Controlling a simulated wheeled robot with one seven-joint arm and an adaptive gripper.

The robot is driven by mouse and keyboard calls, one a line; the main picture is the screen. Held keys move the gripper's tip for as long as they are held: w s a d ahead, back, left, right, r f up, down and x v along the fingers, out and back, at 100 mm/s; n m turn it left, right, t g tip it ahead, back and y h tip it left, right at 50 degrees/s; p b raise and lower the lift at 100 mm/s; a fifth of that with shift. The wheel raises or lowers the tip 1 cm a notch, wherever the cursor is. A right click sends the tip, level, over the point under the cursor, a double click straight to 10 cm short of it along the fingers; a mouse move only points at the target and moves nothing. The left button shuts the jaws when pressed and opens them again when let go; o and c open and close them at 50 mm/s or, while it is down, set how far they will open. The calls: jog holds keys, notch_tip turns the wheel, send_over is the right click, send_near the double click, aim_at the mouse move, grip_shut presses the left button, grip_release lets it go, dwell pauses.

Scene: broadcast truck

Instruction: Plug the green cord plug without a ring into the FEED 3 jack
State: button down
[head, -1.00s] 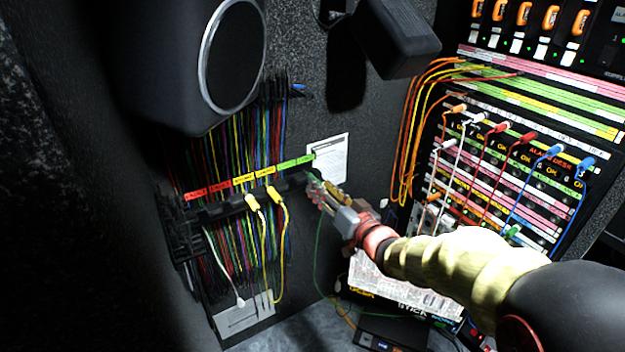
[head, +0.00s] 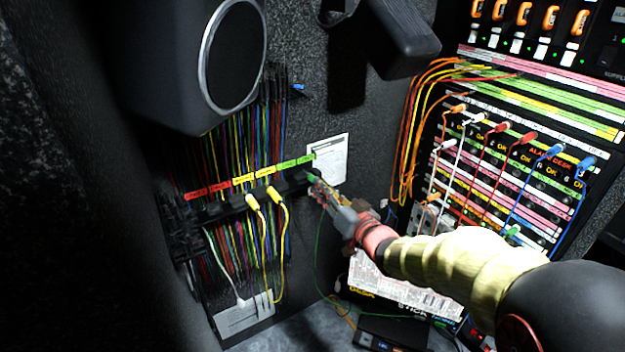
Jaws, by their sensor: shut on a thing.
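My gripper (head: 320,189) is at the right end of the black jack strip (head: 228,206), under the green labels (head: 293,162). It is shut on the green cord plug (head: 313,178), of which only a small green part shows. The green cord (head: 317,245) hangs down from the gripper toward the floor. The plug points toward the strip's right end; I cannot tell whether it touches a jack. The label texts are too small to read, so I cannot pick out FEED 3. No ring is visible on the held plug, but the fingers hide most of it.
Two yellow plugs (head: 262,198) with hanging cords sit in the strip left of my gripper. A white cord (head: 222,262) hangs further left. A speaker (head: 205,60) overhangs the strip. A patch panel (head: 500,180) with colored cords stands at the right. A paper sheet (head: 328,160) is behind the gripper.

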jog(key=shift+r, duration=0.1)
dwell(0.6)
jog(key=shift+r+p, duration=0.7)
jog(key=shift+r, duration=0.5)
jog(key=v, duration=0.3)
dwell(0.3)
jog(key=shift+w, duration=0.1)
